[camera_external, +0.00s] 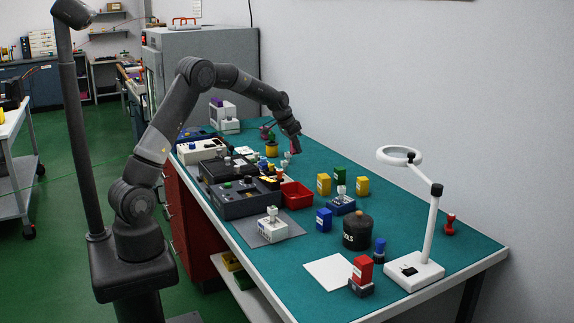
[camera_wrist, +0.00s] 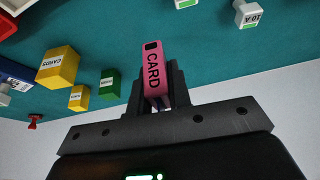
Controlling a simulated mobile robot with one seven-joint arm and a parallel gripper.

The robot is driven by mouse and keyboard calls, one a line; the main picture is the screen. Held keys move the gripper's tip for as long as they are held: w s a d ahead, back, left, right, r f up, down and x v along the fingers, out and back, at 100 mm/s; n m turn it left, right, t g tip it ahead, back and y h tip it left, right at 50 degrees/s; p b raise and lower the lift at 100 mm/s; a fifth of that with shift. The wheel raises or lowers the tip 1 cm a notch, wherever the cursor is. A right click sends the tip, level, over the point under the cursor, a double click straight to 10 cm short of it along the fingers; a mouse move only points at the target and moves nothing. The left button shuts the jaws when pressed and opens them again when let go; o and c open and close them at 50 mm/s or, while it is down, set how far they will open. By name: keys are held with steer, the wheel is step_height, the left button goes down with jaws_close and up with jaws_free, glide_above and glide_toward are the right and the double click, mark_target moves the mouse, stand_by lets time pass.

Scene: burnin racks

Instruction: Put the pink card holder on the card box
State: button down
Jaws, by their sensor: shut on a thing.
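My gripper (camera_wrist: 157,88) is shut on the pink card holder (camera_wrist: 153,70), which has CARD in dark letters and sits between the two dark fingers. In the external view my gripper (camera_external: 292,143) is in the air above the back part of the teal bench, and the holder shows only as a small pink patch. The card box, a yellow block marked CARDS (camera_wrist: 57,68), is left of the holder in the wrist view and apart from it. Two yellow blocks stand on the bench in the external view; the left one (camera_external: 323,184) appears to be the card box.
A second yellow block (camera_external: 362,186) and a green block (camera_external: 340,175) stand close by. A blue block (camera_external: 324,219), a dark jar (camera_external: 357,231) and a white magnifier lamp (camera_external: 432,225) are nearer the front.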

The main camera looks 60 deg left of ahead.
steer(key=s+d+f+m, duration=0.1)
steer(key=s+d, duration=0.2)
steer(key=d, duration=0.4)
steer(key=s+d+f, duration=0.2)
steer(key=s+d, duration=0.2)
steer(key=d, duration=0.2)
steer(key=s+d+f+m+h, duration=0.1)
steer(key=s+d, duration=0.3)
steer(key=d, duration=0.3)
steer(key=shift+d+f+m, duration=0.2)
steer(key=shift+d+m, duration=0.1)
steer(key=w+d+r, duration=0.7)
steer(key=d+r, duration=0.2)
steer(key=r, duration=0.3)
glide_above(326, 176)
steer(key=shift+m+g, duration=0.3)
steer(key=shift+m, duration=0.1)
step_height(326, 176, down, 6)
steer(key=shift+a+r, duration=0.1)
steer(key=shift+f, duration=2.05)
steer(key=c, duration=1.3)
jaws_free()
steer(key=shift+f, duration=0.1)
steer(key=shift+c, duration=0.2)
